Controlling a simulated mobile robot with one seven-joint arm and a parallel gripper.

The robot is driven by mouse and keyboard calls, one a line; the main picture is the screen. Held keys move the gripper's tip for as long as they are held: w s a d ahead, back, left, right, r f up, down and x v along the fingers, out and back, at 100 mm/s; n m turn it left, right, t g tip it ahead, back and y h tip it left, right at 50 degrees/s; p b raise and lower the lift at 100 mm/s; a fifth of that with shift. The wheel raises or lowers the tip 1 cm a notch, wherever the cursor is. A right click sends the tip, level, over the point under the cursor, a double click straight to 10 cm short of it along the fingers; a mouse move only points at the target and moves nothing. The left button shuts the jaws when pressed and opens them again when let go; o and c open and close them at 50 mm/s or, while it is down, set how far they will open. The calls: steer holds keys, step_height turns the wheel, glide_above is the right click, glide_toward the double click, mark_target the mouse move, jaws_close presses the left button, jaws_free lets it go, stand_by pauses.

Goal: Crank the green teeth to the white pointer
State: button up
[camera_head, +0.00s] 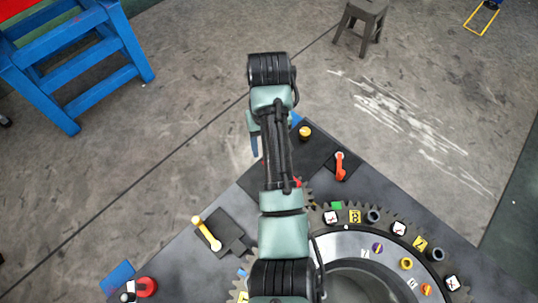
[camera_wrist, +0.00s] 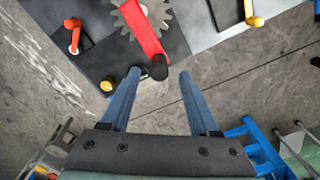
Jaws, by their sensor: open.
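The red crank arm (camera_wrist: 145,30) lies over a grey toothed gear (camera_wrist: 161,12) in the wrist view, with a black knob (camera_wrist: 158,68) at its near end. My gripper (camera_wrist: 159,75) is open; the knob shows between its two blue fingertips, with a gap on each side. How far the knob lies in depth is unclear. In the head view my arm hides most of the crank. The large ring gear (camera_head: 322,217) carries a green patch of teeth (camera_head: 336,205) near its top. I cannot make out the white pointer for certain.
An orange-red lever (camera_head: 341,165) and a yellow knob (camera_head: 305,132) stand on the dark plate right of my arm. A yellow lever (camera_head: 207,233) stands left of it. A blue stand (camera_head: 80,60) and a grey stool (camera_head: 362,22) are on the floor beyond.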

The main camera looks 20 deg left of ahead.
steer(key=shift+f+p, duration=0.3)
steer(key=shift+f, duration=1.55)
jaws_close()
steer(key=shift+r, duration=0.1)
